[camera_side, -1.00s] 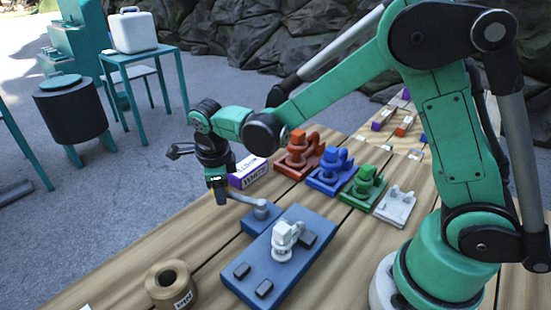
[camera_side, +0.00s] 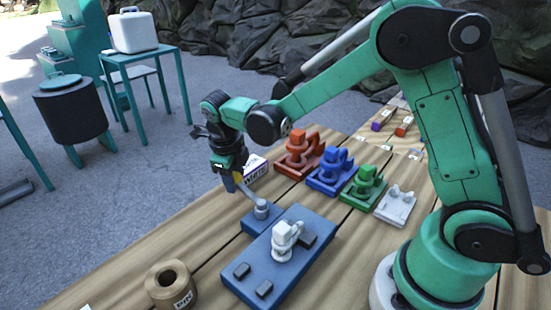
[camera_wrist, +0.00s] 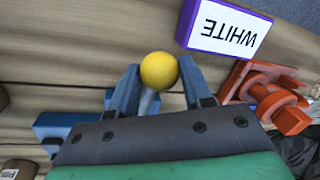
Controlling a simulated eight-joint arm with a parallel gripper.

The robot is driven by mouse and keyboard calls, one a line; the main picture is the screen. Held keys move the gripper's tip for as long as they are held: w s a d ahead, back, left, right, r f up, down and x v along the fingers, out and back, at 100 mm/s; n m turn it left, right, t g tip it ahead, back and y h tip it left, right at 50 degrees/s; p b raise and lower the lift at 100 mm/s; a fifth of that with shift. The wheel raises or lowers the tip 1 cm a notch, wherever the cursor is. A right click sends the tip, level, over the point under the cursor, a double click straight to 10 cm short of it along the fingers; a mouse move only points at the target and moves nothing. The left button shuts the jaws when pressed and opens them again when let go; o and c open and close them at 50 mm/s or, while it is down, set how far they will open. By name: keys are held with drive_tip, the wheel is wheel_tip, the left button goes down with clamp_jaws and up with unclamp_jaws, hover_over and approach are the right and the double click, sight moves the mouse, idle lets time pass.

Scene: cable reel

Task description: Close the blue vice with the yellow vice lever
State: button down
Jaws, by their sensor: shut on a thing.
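The blue vice (camera_side: 252,278) lies on the wooden table, with a white part (camera_side: 285,240) standing on it beside a raised dark block. Its grey lever (camera_side: 248,193) runs from a round pivot up to my gripper (camera_side: 232,184). In the wrist view the lever's round yellow knob (camera_wrist: 159,70) sits between the two blue fingers of my gripper (camera_wrist: 160,80). My gripper is shut on the knob. The fingers hide part of the lever end in the side view. Whether the vice jaw touches the white part is unclear.
A purple-edged box labelled WHITE (camera_wrist: 228,30) lies close behind my gripper. Orange (camera_side: 300,155), blue (camera_side: 330,172), green (camera_side: 364,185) and white (camera_side: 396,207) pieces stand in a row behind the vice. A brown roll (camera_side: 170,287) stands at the front left.

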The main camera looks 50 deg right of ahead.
drive_tip(key=shift+d, duration=0.15)
drive_tip(key=shift+c, duration=1.9)
unclamp_jaws()
drive_tip(key=shift+s+a+r, duration=0.1)
drive_tip(key=shift+a+r, duration=0.1)
drive_tip(key=shift+r, duration=0.75)
drive_tip(key=shift+s+a+r, duration=0.1)
drive_tip(key=shift+a+r, duration=0.05)
drive_tip(key=shift+r, duration=0.75)
drive_tip(key=shift+s+a+r, duration=0.1)
drive_tip(key=shift+a+r, duration=0.1)
drive_tip(key=shift+r, duration=0.75)
